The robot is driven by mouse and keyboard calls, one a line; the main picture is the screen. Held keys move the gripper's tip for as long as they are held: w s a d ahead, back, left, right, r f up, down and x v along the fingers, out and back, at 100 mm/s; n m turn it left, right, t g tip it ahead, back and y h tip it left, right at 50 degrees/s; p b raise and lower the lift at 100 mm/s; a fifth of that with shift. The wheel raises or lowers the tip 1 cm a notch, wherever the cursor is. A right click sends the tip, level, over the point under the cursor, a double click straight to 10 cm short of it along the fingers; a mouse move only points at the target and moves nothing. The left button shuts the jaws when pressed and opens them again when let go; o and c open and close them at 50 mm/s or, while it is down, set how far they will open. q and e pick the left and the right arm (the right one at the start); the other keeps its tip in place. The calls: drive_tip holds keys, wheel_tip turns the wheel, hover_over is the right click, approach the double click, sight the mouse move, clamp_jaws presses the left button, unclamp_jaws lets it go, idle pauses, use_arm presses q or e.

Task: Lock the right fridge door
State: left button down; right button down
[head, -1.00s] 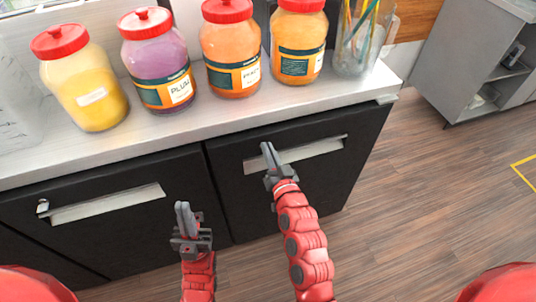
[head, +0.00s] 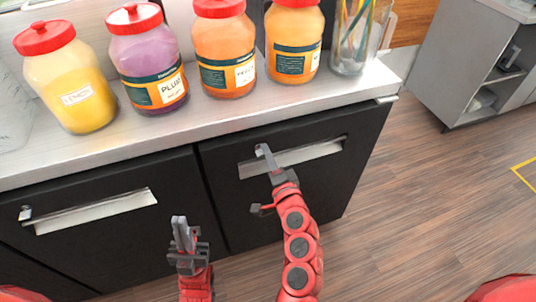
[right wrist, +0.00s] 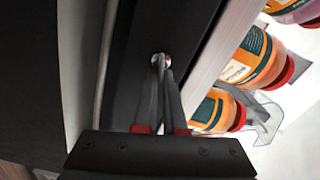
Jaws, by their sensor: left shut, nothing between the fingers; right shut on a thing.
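The black right fridge door (head: 310,186) is closed, with a long silver handle (head: 310,152). Its small silver lock (head: 258,147) is at the upper left of the handle, partly hidden by my right gripper. My right gripper (head: 265,156) is at the lock, and its fingers are shut on the small lock piece. My left gripper (head: 180,232) is shut and empty, low in front of the left door.
The left fridge door (head: 110,235) is closed, with its own handle (head: 95,211) and lock (head: 26,213). Several red-lidded jars, including an orange one (head: 227,50), and a glass of sticks (head: 352,40) stand on the counter (head: 205,115) above. Floor is free at right.

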drive_tip(key=shift+a+f+m, duration=0.15)
drive_tip(key=shift+f+m, duration=0.05)
drive_tip(key=shift+m, duration=0.45)
drive_tip(key=shift+a+f+m, duration=0.1)
drive_tip(key=shift+f+m, duration=0.05)
drive_tip(key=shift+m, duration=0.5)
drive_tip(key=c, duration=1.2)
unclamp_jaws()
drive_tip(key=shift+o, duration=1)
drive_tip(key=shift+a, duration=0.1)
drive_tip(key=shift+r, duration=0.1)
drive_tip(key=shift+d+m, duration=0.2)
drive_tip(key=shift+m, duration=0.1)
drive_tip(key=shift+s, duration=0.1)
